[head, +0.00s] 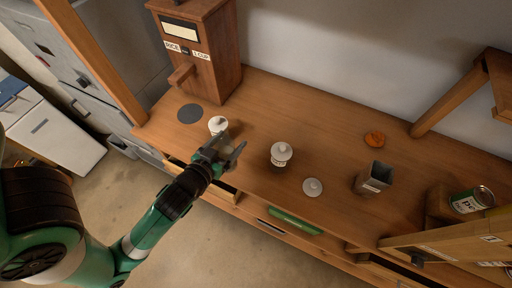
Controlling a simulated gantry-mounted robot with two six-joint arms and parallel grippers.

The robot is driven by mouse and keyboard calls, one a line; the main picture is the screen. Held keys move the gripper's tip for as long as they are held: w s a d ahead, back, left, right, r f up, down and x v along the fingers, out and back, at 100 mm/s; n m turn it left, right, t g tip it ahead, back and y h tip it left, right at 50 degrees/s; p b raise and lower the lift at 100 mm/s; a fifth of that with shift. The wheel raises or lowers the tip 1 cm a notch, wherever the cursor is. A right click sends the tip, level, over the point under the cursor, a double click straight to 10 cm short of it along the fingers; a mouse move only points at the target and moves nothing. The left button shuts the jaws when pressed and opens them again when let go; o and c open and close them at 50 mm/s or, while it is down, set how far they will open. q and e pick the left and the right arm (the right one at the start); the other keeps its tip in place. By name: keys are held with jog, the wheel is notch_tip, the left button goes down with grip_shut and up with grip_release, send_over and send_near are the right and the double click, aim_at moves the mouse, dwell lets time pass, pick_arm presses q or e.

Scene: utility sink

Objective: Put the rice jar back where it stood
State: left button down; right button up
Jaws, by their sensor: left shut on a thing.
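My left gripper (232,146) is over the front part of the wooden counter, shut on a small white jar (217,124) at its far side. The jar's top shows a dark patch; the fingers' contact with it is partly hidden. A second white jar with a knobbed lid (281,154) stands to the right of the gripper. I cannot read a label on either jar, so I cannot tell which one is the rice jar. A round dark grey disc (190,113) lies on the counter left of the held jar. My right gripper is not in view.
A wooden rice dispenser (205,55) stands at the back left. A drawer is open below the gripper. The counter's back middle is clear.

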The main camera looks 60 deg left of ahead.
pick_arm(q)
jog(key=shift+w+a+f+b, duration=0.4)
jog(key=shift+w+a+f, duration=1)
jog(key=shift+w+f, duration=0.65)
jog(key=shift+w+a+f+b, duration=0.4)
jog(key=shift+w+a+f, duration=1.15)
jog(key=shift+f, duration=0.75)
jog(key=shift+w+a+f+b, duration=0.4)
jog(key=shift+w+a+f, duration=0.8)
jog(key=shift+w+f, duration=0.9)
jog(key=shift+f, duration=0.1)
jog(key=shift+f, duration=0.15)
grip_release()
jog(key=shift+s, duration=0.1)
